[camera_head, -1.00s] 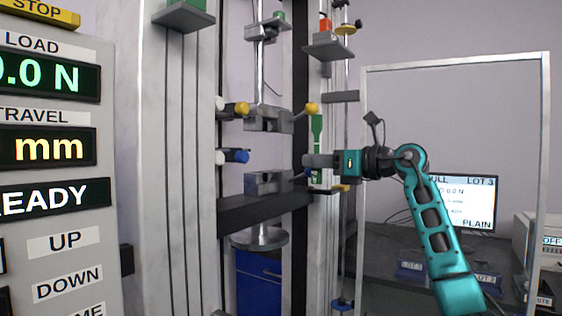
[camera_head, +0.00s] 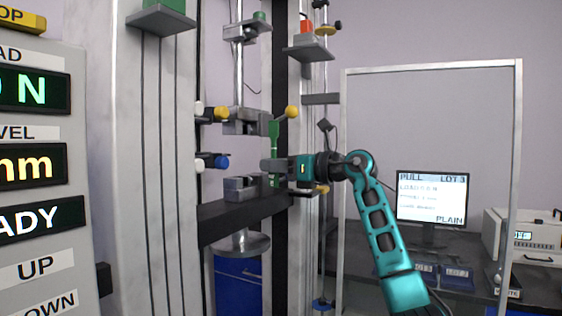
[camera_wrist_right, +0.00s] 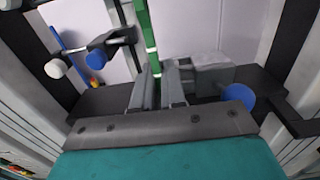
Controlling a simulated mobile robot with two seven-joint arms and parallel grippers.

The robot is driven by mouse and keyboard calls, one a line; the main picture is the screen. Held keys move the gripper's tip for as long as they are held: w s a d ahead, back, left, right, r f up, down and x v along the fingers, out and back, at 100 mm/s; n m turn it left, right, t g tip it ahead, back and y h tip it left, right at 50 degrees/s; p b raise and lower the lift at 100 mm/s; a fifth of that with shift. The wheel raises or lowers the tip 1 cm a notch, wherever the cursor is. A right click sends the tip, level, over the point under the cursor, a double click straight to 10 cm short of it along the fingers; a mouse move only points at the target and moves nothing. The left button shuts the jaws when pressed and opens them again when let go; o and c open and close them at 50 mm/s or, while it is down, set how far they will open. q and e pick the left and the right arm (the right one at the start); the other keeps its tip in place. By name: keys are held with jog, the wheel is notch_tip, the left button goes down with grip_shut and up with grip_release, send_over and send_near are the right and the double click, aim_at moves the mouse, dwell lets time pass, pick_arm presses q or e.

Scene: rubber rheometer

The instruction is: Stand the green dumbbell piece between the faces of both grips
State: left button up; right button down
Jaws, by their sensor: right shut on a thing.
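The green dumbbell piece (camera_head: 273,143) is upright in the head view, and its lower part is partly covered by my right gripper (camera_head: 268,165). The right gripper is shut on it. In the right wrist view the green piece (camera_wrist_right: 146,30) rises from between the fingers (camera_wrist_right: 160,82). The upper grip (camera_head: 245,122) with a yellow knob is just left of the piece's top. The lower grip (camera_head: 240,188) sits on the dark crossbeam, below and left of the gripper. The piece appears just right of both grips; its depth relative to them is unclear. My left gripper is not in view.
A control panel (camera_head: 38,180) stands at the left. A blue-tipped knob (camera_head: 220,161) juts out between the grips. The metal frame (camera_head: 345,110) and a monitor (camera_head: 432,198) are at the right. Machine columns flank the grips.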

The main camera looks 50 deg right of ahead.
jog(key=shift+p+x, duration=2.3)
jog(key=shift+x, duration=1.55)
jog(key=shift+p+x, duration=0.45)
jog(key=shift+x, duration=0.35)
jog(key=shift+f, duration=0.1)
jog(key=shift+f, duration=0.25)
jog(key=c, duration=1.1)
grip_release()
